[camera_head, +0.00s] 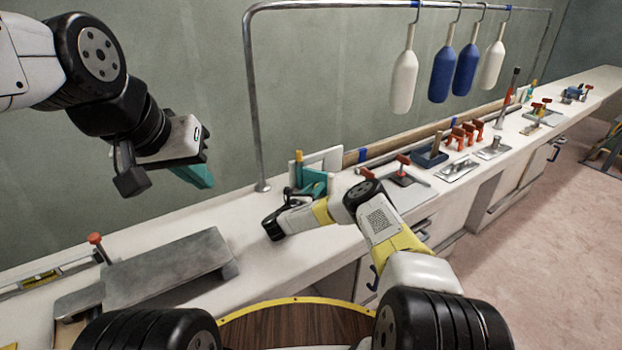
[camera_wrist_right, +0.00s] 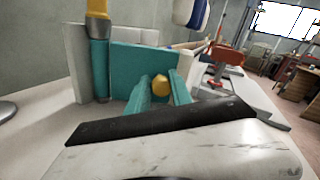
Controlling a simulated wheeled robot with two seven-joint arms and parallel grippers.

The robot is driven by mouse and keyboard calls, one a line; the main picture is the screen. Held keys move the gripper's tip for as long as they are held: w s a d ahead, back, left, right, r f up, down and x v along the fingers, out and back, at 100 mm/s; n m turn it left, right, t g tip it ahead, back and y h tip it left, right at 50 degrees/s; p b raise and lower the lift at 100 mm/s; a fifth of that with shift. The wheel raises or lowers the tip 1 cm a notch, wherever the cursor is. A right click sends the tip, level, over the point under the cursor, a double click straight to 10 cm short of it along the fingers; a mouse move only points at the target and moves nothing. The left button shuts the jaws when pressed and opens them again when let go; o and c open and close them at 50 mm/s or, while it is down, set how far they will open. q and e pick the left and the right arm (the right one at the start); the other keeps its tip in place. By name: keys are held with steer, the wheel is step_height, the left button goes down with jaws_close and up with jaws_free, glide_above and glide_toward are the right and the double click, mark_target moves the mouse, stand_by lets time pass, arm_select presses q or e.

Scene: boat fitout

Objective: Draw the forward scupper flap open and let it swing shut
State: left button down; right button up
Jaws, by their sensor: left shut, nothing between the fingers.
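The forward scupper flap is a teal plate (camera_wrist_right: 140,62) with a round brass knob (camera_wrist_right: 160,85) on its face. It hangs from a teal post with a yellow top (camera_wrist_right: 98,30), against a white upright board (camera_wrist_right: 77,60). In the head view the flap (camera_head: 314,183) is partly hidden by my right arm. My right gripper (camera_wrist_right: 159,82) has its teal fingers on either side of the knob; I cannot tell whether they touch it. How far the flap stands from the board is unclear. My left gripper (camera_head: 199,176) is shut and empty, raised above the bench at the left.
The white bench (camera_head: 255,240) runs along the wall. A grey metal block (camera_head: 165,268) and an orange-topped tool (camera_head: 95,240) sit at the left. A metal rail (camera_head: 250,100) with hanging white and blue fenders (camera_head: 443,75) stands behind. Several tools and fittings lie further right.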

steer(key=shift+o, duration=1.3)
steer(key=v, duration=0.7)
steer(key=shift+s+a, duration=0.25)
steer(key=shift+s, duration=0.05)
